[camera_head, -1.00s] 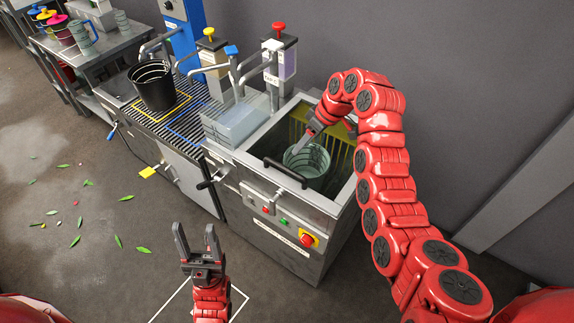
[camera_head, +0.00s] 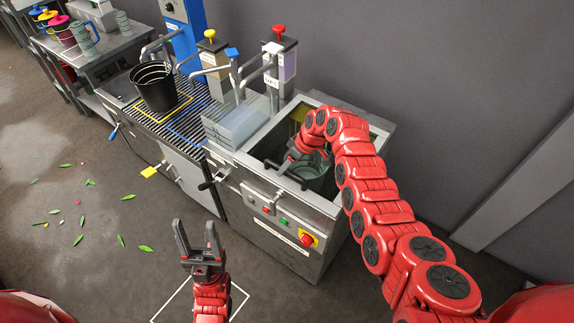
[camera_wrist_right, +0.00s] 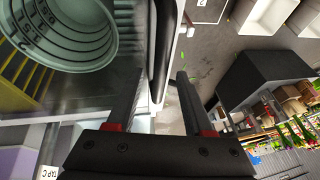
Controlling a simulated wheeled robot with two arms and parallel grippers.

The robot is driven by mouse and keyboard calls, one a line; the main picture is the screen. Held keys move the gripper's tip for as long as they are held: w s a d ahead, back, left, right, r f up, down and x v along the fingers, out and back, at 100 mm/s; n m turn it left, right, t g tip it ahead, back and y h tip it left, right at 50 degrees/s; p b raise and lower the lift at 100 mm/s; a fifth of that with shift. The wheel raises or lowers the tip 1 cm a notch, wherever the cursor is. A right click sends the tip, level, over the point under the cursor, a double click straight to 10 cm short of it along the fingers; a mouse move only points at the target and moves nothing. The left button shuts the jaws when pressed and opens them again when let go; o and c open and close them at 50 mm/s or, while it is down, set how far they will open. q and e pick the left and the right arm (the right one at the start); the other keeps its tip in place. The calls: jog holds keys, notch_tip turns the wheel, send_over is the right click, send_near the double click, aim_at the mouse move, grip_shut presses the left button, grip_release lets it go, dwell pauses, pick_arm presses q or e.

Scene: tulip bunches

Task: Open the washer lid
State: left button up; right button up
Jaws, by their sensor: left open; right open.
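The washer (camera_head: 275,235) is a steel cabinet with a square well, its top opening facing up. A black bar handle (camera_head: 297,181) runs along the front edge of the opening. A grey-green bucket (camera_head: 315,168) stands inside and shows through the top; I cannot make out the lid panel clearly. My right gripper (camera_head: 286,165) is open at the handle. In the right wrist view the handle (camera_wrist_right: 160,60) lies between the spread fingers of the right gripper (camera_wrist_right: 157,88), nearer one finger. My left gripper (camera_head: 196,222) is open and empty, low in front of the washer.
A black bucket (camera_head: 154,86) stands on the slatted counter left of the washer. Pump dispensers (camera_head: 280,65) stand behind, against the wall. A red button (camera_head: 306,240) is on the washer's front. Green leaves (camera_head: 128,197) lie on the floor at left. Floor around my left gripper is clear.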

grip_shut()
dwell(1.3)
